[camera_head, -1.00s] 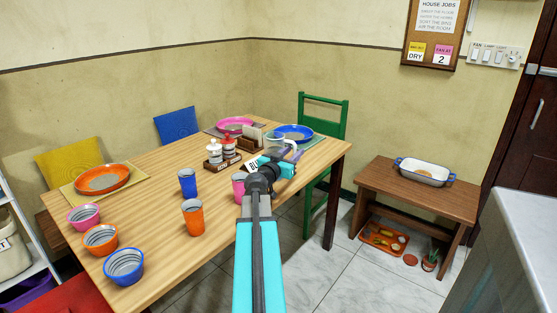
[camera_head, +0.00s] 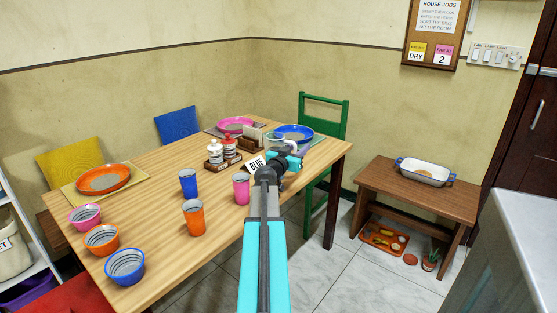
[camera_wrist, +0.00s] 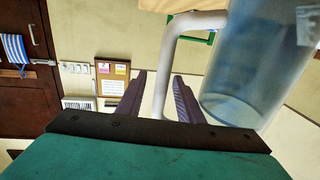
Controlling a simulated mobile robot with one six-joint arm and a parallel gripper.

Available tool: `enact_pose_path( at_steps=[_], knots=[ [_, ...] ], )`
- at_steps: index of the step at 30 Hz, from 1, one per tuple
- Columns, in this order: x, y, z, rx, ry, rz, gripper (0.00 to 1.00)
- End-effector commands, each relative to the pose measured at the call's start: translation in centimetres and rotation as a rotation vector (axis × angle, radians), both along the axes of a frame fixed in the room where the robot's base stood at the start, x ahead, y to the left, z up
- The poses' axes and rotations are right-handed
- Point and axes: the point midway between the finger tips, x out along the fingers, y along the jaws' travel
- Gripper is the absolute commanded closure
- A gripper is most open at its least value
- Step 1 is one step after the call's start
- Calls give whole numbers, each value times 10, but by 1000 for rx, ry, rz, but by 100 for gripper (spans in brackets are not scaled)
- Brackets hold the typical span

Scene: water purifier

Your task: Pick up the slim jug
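The slim jug is a translucent bluish jug with a white handle. In the head view it shows partly (camera_head: 275,141) at the table's far right side, behind my gripper (camera_head: 287,160), which hides much of it. In the wrist view the jug's body (camera_wrist: 250,70) fills the upper right, and its handle (camera_wrist: 166,70) comes down between my two fingers (camera_wrist: 158,98). The fingers stand apart, with a visible gap between the left finger and the handle. I cannot tell whether the right finger touches the handle.
A green chair (camera_head: 325,115) stands behind. A low side table (camera_head: 420,195) stands right.

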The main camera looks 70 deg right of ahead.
Motion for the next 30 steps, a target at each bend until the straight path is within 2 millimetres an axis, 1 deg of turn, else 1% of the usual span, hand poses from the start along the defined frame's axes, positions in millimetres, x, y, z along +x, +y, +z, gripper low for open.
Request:
enact_pose_path(
  at_steps=[3,19,25,30],
  knots=[
    [-1,-3,0,0,0,0,67],
    [-2,-3,0,0,0,-2,67],
    [-2,-3,0,0,0,-2,100],
    [-2,-3,0,0,0,-2,100]
  ],
)
